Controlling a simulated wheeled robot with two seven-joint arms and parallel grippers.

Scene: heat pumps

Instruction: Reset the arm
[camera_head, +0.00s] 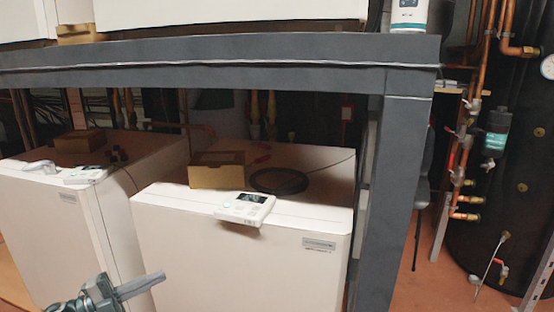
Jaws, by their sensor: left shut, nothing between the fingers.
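My left gripper (138,286) is at the lower left of the head view, in front of the white heat pumps. Its fingers are closed together and point to the right, with nothing between them. One white heat pump (240,255) stands in the middle, with a white controller (245,208) at its top front edge. A second white heat pump (50,235) stands to the left, with another controller (86,174) on its top. My right gripper does not show.
A dark grey steel frame (220,75) spans above the heat pumps, with a post (395,200) at their right. A cardboard box (217,170) and a coiled black cable (279,181) lie on the middle unit. Copper pipes (468,140) and a black tank (515,200) stand at right.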

